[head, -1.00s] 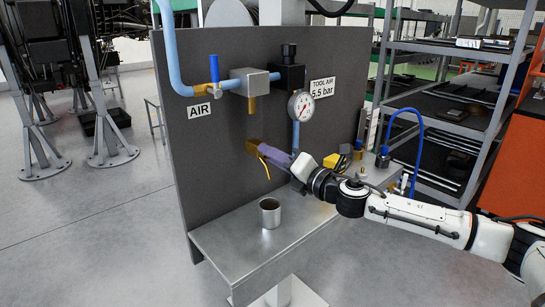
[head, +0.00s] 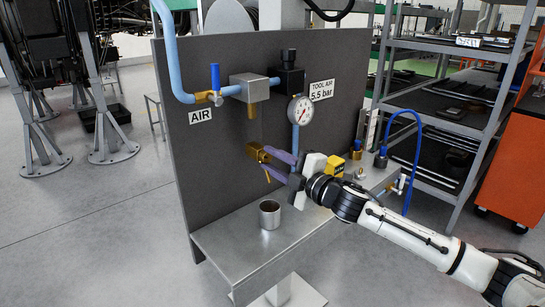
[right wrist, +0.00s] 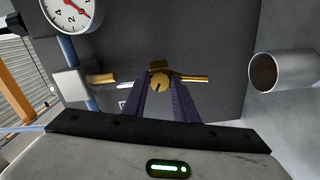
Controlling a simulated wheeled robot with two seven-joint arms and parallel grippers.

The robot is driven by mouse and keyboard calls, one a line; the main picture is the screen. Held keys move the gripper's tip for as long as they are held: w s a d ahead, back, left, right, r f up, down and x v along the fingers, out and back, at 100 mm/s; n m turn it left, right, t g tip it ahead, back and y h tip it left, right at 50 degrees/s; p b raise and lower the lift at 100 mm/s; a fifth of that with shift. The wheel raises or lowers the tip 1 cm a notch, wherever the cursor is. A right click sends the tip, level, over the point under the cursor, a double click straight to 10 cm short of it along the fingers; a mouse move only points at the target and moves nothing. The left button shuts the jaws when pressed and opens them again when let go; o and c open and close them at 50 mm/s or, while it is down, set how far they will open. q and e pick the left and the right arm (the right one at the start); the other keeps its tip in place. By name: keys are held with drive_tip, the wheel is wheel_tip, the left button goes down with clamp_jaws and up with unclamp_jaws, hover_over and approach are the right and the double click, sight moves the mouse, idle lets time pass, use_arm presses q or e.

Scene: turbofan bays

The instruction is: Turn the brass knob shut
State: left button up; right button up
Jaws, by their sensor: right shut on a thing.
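A brass fitting (head: 254,150) stands out at the front of the dark panel, with a thin brass rod (head: 266,174) pointing down. The purple fingers of my right gripper (head: 268,156) reach it from the right and are shut on its knob. In the right wrist view the round brass knob (right wrist: 159,82) sits between the fingertips, with a brass block behind it and the rod (right wrist: 195,78) to its right. The fingers partly hide the knob in the head view. My left gripper is not in view.
A grey filter block (head: 250,87) with a brass nozzle, a blue-handled valve (head: 215,84) and a gauge (head: 300,109) are above. A metal cup (head: 270,213) stands on the shelf (head: 235,252) below. A yellow block (head: 334,166) and blue hose (head: 414,150) are to the right.

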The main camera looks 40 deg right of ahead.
drive_tip(key=m, duration=0.6)
drive_tip(key=shift+f+m, duration=0.1)
drive_tip(key=shift+m, duration=0.2)
drive_tip(key=m, duration=0.5)
drive_tip(key=shift+m, duration=0.3)
drive_tip(key=shift+a, duration=0.1)
drive_tip(key=o, duration=1.1)
drive_tip(key=shift+c, duration=0.2)
drive_tip(key=s+b, duration=0.1)
drive_tip(key=s, duration=0.9)
drive_tip(key=shift+s+d, duration=0.15)
drive_tip(key=shift+d, duration=0.3)
